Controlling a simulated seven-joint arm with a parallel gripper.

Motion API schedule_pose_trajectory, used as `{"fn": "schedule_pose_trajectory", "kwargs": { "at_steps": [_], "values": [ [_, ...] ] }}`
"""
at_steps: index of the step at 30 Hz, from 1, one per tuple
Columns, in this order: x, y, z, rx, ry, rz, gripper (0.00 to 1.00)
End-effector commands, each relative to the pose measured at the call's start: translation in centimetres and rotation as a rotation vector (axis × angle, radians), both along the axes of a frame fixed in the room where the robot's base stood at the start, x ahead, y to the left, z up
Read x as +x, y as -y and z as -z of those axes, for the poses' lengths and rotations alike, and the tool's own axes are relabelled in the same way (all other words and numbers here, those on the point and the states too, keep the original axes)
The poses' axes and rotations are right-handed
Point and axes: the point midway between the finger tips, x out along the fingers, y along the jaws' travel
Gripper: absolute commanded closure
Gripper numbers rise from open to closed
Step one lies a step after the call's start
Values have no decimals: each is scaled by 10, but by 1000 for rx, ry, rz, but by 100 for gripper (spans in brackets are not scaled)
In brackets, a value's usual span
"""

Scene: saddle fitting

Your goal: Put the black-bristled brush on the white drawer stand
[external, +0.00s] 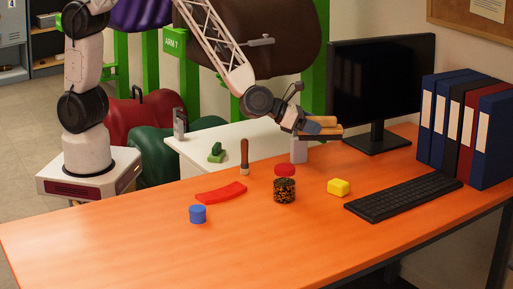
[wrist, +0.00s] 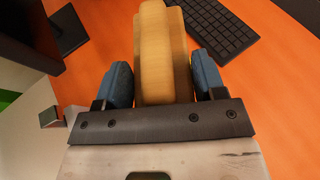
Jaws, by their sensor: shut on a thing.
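My gripper (external: 313,130) is shut on a wooden block-like piece that looks like the brush (external: 325,120), held in the air above the back of the orange desk near the monitor. In the wrist view the brush (wrist: 158,55) is a tan wooden body between the two blue fingers of my gripper (wrist: 163,85). Its underside looks dark in the external view, but black bristles cannot be made out. The white drawer stand (external: 240,133) is behind the desk, left of my gripper. Its drawers are mostly hidden.
On the stand are a green object (external: 216,153) and a grey metal object (external: 180,124). A brown-handled tool (external: 244,155) stands upright near the desk's back edge. A grey container (external: 298,151) is below my gripper. A jar (external: 284,190), keyboard (external: 403,196) and monitor (external: 380,85) are nearby.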

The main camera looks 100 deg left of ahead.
Motion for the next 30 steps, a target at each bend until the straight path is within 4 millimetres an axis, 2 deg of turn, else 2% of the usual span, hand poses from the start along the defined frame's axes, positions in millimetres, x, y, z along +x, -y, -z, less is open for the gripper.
{"fn": "schedule_pose_trajectory", "kwargs": {
  "at_steps": [3,12,21,30],
  "values": [
    [-19,28,-1,-3,1,18,64],
    [-69,86,-2,-9,3,51,64],
    [-124,135,-3,-15,3,85,64],
    [-181,175,-3,-15,2,116,64]
  ]
}}
